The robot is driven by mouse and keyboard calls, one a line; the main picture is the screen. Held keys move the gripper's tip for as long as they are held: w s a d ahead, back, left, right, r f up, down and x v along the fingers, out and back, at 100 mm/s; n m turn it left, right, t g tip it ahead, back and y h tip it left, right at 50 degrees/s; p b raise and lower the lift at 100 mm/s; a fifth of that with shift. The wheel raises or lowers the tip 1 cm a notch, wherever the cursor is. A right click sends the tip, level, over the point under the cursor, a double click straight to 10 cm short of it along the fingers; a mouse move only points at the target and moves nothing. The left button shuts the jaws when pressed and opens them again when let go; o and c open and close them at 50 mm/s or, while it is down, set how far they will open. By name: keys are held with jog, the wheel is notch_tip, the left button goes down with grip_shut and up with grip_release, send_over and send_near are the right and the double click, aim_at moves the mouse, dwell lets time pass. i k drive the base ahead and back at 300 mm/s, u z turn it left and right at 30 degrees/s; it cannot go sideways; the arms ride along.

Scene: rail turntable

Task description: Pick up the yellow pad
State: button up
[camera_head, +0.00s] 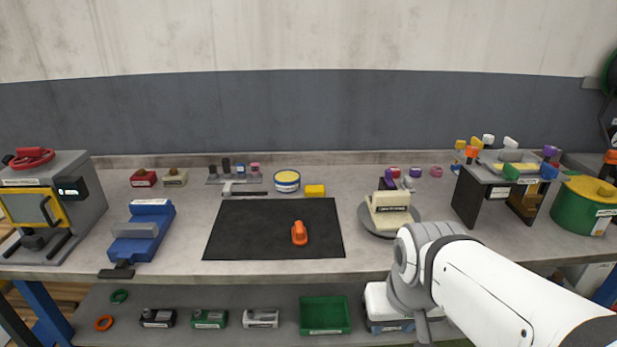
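A small yellow block (315,190), which looks like the yellow pad, lies on the bench at the back edge of the black mat (225,240). It sits just right of a round tin with a yellow top (287,181). Nothing covers it. My white arm reaches in from the lower right, in front of the bench. Its grey wrist part bends down past the bench's front edge. My gripper's fingers do not show.
An orange piece (299,233) lies on the mat. A grey turntable (367,225) bears a cream block (390,212) to the right. A blue device (143,232) stands left. A small raised stand (468,198) and a green pot (577,210) stand far right. A shelf runs below.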

aim_at(310, 191)
jog(key=u, duration=0.45)
jog(key=i, duration=1.25)
jog(key=u, duration=0.1)
